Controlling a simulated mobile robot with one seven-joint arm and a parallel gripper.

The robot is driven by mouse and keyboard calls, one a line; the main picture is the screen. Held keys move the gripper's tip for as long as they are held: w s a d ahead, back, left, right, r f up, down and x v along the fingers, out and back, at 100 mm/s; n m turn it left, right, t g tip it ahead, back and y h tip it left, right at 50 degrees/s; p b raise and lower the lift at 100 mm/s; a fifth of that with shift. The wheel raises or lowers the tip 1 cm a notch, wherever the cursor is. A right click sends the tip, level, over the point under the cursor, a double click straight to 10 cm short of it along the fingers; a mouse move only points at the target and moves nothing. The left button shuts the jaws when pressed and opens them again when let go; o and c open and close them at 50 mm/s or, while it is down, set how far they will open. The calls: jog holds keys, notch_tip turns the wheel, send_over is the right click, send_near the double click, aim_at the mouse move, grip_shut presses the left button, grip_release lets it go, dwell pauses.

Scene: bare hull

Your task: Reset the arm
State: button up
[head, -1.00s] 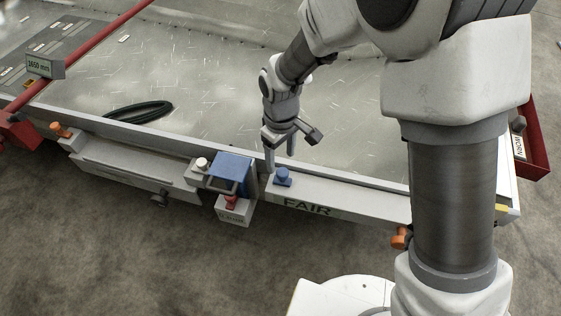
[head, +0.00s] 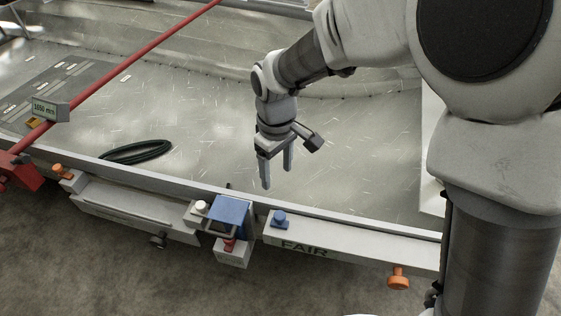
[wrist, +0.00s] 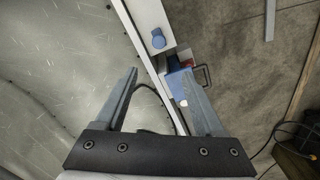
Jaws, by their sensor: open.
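My gripper (head: 277,174) hangs from my arm with its fingers pointing down, above the hull's metal floor (head: 215,150) and just inside the near edge. Its two fingers are apart with nothing between them. In the wrist view my gripper (wrist: 165,85) also shows its two fingers spread, with the hull's edge (wrist: 143,50) running between them.
A blue knob (head: 279,218) and a blue clamp-like part (head: 231,211) sit on the near edge. A red bar (head: 130,65) crosses the hull at left, with a "1650 mm" tag (head: 46,109). A dark coiled hose (head: 136,152) lies on the hull floor.

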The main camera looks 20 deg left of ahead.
jog(key=w+d+r+m+t, duration=0.1)
jog(key=w+d+r+m, duration=0.15)
jog(key=d+r, duration=0.55)
jog(key=s+d+r+m+t, duration=0.2)
jog(key=s+d+r+m, duration=0.15)
jog(key=d, duration=0.45)
jog(key=s+d+r+m+t, duration=0.1)
jog(key=s+d+r+m, duration=0.3)
jog(key=d, duration=0.3)
jog(key=s+d+r+m+t, duration=0.2)
jog(key=s+d+m, duration=0.25)
jog(key=d, duration=0.35)
notch_tip(320, 180, up, 13)
jog(key=p, duration=1.4)
jog(key=shift+a+n, duration=0.3)
jog(key=shift+n, duration=0.15)
jog(key=shift+a+f, duration=0.1)
